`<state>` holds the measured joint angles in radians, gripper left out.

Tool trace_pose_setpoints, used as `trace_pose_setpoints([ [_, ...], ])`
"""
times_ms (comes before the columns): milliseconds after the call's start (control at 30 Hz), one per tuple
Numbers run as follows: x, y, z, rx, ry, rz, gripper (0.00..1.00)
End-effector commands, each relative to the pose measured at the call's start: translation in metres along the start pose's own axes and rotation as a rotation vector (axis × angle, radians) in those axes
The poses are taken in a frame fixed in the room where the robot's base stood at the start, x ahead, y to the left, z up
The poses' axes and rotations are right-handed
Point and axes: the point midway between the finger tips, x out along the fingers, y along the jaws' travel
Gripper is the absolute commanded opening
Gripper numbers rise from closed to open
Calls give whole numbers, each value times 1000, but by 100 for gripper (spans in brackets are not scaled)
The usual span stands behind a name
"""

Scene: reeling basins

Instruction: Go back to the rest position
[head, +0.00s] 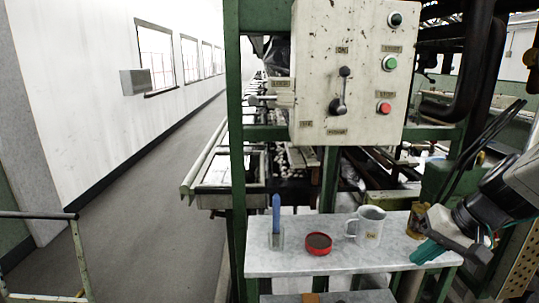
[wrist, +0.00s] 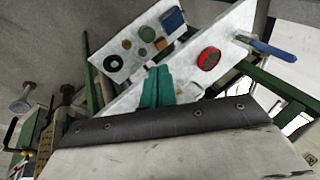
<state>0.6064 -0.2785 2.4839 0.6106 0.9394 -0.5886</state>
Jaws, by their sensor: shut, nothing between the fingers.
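My gripper (head: 427,252) is at the right end of the marble shelf (head: 290,265) in the head view, its teal fingers angled down-left. In the wrist view the teal fingers (wrist: 157,88) are together, with nothing between them. A white mug (head: 371,226) stands left of the gripper on the shelf. A brown jar (head: 416,222) is just behind the gripper, partly hidden by it.
A red round tin (head: 318,243) and a clear holder with a blue-handled tool (head: 276,212) stand further left on the shelf. A control box (head: 348,75) hangs above. A lower shelf (wrist: 112,47) holds small discs and a blue block. The left aisle is clear.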

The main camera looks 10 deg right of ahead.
Motion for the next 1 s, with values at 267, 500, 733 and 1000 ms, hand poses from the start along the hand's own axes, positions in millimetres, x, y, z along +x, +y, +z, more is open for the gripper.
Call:
trace_pose_setpoints([
  [267,-44,-43,117,-137,-225,358,0],
  [500,-59,-65,138,-368,-165,400,0],
  [733,-60,-70,140,-398,-160,391,0],
  [1000,-60,-70,140,-398,-160,391,0],
])
